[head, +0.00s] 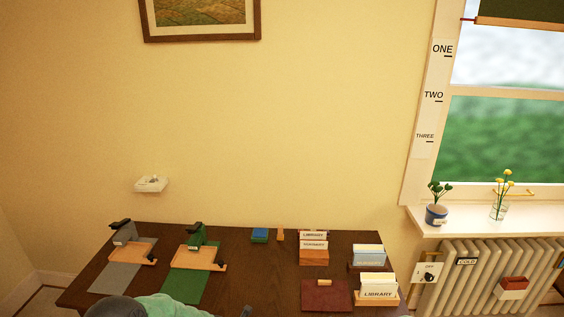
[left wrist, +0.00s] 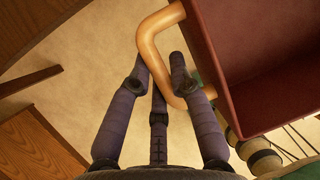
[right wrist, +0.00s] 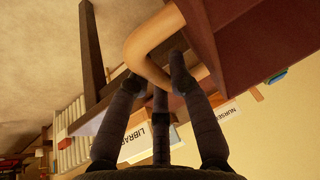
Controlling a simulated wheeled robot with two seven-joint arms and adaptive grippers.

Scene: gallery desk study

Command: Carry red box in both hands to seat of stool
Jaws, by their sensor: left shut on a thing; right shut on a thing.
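The red box (left wrist: 265,65) fills the right of the left wrist view, with a tan bent handle (left wrist: 150,35) on its side. My left gripper (left wrist: 158,75) is shut on this handle. In the right wrist view, the red box (right wrist: 255,40) fills the upper right, with a like tan handle (right wrist: 145,40). My right gripper (right wrist: 158,75) is shut on that one. The head view shows neither gripper nor the carried box. I cannot make out the stool's seat for sure in any view.
A dark desk (head: 240,290) bears two staplers (head: 196,236), a maroon pad (head: 326,296) and card boxes (head: 378,288). A grey rounded shape (head: 120,307) and a pale green one (head: 175,305) show at the bottom. A radiator (head: 450,280) stands right, under the window sill.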

